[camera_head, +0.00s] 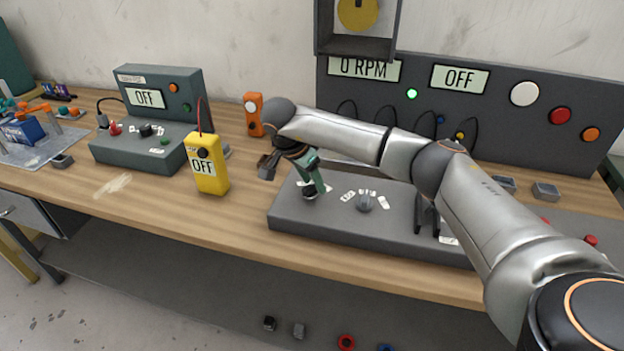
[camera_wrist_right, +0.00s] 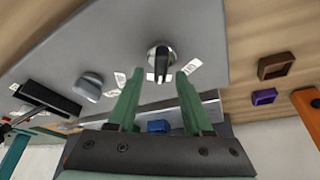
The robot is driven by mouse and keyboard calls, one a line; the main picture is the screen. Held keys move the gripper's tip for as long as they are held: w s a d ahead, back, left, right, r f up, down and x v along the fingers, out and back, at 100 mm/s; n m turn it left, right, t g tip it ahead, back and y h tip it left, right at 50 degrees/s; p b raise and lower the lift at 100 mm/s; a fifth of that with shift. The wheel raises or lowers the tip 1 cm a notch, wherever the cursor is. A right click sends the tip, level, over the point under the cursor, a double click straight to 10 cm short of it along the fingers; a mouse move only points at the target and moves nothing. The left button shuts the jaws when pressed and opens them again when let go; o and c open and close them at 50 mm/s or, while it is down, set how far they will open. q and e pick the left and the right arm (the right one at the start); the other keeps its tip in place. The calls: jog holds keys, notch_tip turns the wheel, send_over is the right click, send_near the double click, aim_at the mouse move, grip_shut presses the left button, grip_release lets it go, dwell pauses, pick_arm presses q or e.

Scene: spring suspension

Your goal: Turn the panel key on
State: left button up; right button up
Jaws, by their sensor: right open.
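The panel key (camera_head: 310,194) is at the left end of the grey sloped control panel (camera_head: 286,222). In the right wrist view the key (camera_wrist_right: 161,57) is a black grip on a round silver base, with small white labels beside it. My right gripper (camera_head: 313,186) has green fingers and is over the key, partly hiding it in the head view. In the right wrist view my right gripper (camera_wrist_right: 159,78) is open. Its fingertips lie either side of the key's line, with no clear contact. My left gripper is out of view.
A grey knob (camera_head: 365,203) with labels stands right of the key. A yellow meter reading OFF (camera_head: 208,165) and an orange device (camera_head: 254,114) stand to the left. Behind is an upright panel (camera_head: 505,108) with 0 RPM and OFF displays. The wooden bench front is mostly clear.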

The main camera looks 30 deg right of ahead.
jog(key=w+v, duration=0.1)
jog(key=v, duration=1.1)
jog(key=shift+s+r+b, duration=0.3)
jog(key=shift+s+b, duration=0.15)
jog(key=shift+s, duration=0.05)
